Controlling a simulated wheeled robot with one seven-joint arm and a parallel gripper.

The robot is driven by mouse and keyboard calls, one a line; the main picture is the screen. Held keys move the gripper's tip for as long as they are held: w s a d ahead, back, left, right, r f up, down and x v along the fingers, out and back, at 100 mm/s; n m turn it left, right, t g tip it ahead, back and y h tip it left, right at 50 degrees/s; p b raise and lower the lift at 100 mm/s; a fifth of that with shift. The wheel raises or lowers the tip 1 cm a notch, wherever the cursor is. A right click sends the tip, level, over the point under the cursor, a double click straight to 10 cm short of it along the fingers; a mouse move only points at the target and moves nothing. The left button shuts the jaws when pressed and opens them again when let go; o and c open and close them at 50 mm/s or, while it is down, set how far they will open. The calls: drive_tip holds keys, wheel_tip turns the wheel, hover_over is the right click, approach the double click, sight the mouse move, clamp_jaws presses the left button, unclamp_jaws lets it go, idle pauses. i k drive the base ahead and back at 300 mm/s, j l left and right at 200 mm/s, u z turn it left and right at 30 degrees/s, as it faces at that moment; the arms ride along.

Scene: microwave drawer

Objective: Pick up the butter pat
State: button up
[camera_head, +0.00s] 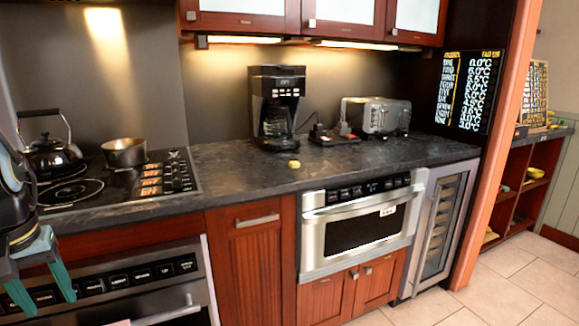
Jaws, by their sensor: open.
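A small yellow lump, which looks like the butter pat (294,163), lies on the dark countertop in front of the coffee maker, set back from the counter's front edge. My gripper (47,303) is at the lower left of the view, with its two teal fingers pointing down and spread apart. It is empty, in front of the stove and well to the left of the butter pat. Nothing hides the butter pat.
A black coffee maker (276,105) stands behind the butter pat, with a toaster (384,116) to the right. A kettle (49,157) and a pot (125,152) are on the stove at left. The microwave drawer (358,228) below the counter is shut. The counter around the pat is clear.

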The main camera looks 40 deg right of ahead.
sight(293, 164)
drive_tip(key=l+u, duration=0.2)
drive_tip(key=u, duration=0.6)
drive_tip(key=k+l+u, duration=0.5)
drive_tip(key=l+u, duration=0.2)
drive_tip(key=l, duration=0.2)
drive_tip(key=k+l+u, duration=0.35)
drive_tip(key=k+l, duration=0.4)
drive_tip(key=k, duration=0.15)
drive_tip(key=k+l+u, duration=0.1)
drive_tip(key=k+l, duration=0.35)
drive_tip(key=k+l+u, duration=0.1)
drive_tip(key=k+l, duration=0.25)
drive_tip(key=k, duration=0.3)
